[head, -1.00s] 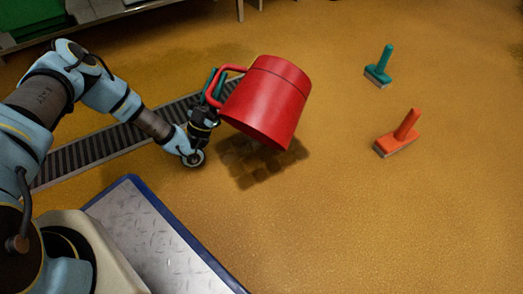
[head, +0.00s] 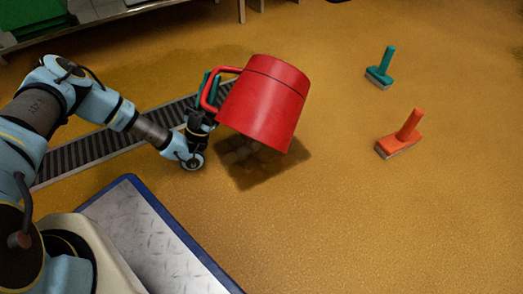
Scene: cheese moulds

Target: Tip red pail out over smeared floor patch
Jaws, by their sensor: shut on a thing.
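My gripper (head: 207,97) is shut on the pail's red handle at the pail's left side. The smeared floor patch (head: 243,168) shows below the pail as a dark, blotchy area with some paler spots. The pail hides its upper part, and I cannot tell how much of the dark area is the pail's shadow.
A floor drain grate (head: 95,144) runs behind my arm. A green brush (head: 380,69) and an orange brush (head: 401,136) stand on the yellow floor at right. A metal plate with a blue edge (head: 160,245) lies in front. The floor at lower right is clear.

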